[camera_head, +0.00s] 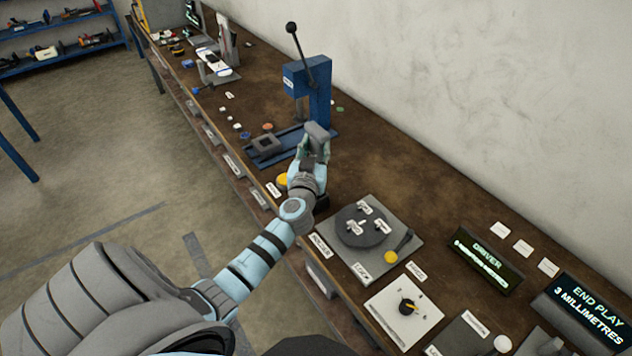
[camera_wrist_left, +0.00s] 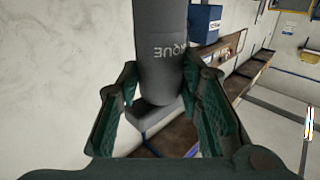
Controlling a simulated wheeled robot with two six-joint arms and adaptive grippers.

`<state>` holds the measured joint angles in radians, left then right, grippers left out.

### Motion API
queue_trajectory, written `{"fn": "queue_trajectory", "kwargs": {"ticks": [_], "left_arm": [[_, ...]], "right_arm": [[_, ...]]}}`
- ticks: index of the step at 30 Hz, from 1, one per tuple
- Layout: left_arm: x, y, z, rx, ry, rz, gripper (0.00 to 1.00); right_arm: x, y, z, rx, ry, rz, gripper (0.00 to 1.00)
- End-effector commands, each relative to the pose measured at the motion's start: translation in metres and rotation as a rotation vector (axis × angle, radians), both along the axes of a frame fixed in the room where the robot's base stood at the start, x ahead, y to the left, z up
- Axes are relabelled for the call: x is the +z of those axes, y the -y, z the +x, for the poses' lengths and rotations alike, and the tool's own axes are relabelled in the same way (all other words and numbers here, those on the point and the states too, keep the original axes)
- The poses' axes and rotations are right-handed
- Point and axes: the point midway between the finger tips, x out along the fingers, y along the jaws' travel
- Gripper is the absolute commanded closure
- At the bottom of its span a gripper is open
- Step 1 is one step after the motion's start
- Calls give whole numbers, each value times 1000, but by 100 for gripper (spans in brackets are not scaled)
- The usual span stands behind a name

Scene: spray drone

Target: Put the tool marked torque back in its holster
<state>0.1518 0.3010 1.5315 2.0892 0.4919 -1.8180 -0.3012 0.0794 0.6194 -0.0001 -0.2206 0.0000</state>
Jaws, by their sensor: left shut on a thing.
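The torque tool (camera_head: 318,132) is a dark grey piece held up in my left gripper (camera_head: 314,150), above the bench just in front of the blue press. In the left wrist view the tool (camera_wrist_left: 160,45) is a thick grey cylinder between the green pads of my left gripper (camera_wrist_left: 163,88). Part of its lettering shows turned over, like the end of "torque". A grey block (camera_wrist_left: 150,117) shows at the cylinder's lower end; I cannot tell whether it belongs to the tool. I cannot make out the holster. My right gripper is not in view.
The blue press (camera_head: 318,95) with a raised lever stands close behind my left gripper. A grey plate with a dark disc (camera_head: 362,232), a dial plate (camera_head: 403,308) and the driver display (camera_head: 487,262) lie toward the right. The bench (camera_head: 395,165) is clear beside the wall.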

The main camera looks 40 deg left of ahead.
Motion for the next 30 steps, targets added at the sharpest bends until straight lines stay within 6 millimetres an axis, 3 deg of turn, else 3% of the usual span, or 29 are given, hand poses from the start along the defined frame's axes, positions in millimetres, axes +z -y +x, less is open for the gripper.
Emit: {"fn": "queue_trajectory", "kwargs": {"ticks": [1,4,6,11,15,18,24,25,28,30], "left_arm": [[-20,-1,0,3,-8,2,100],[-46,0,0,2,-5,2,100],[-64,-1,0,1,0,0,100],[-80,-1,0,1,1,0,100],[-112,-1,-1,2,1,0,100],[-123,-1,-1,2,1,0,100],[-123,0,-2,0,-5,-3,100],[-124,0,-2,1,-7,-4,62],[-123,-1,-2,1,-5,-3,47],[-122,-1,-2,1,-4,-2,47]], "right_arm": [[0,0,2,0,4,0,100],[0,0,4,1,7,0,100],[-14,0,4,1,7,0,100],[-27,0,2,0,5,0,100],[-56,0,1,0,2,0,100],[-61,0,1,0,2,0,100],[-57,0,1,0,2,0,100],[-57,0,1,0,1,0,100],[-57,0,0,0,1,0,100],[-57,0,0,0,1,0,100]]}}
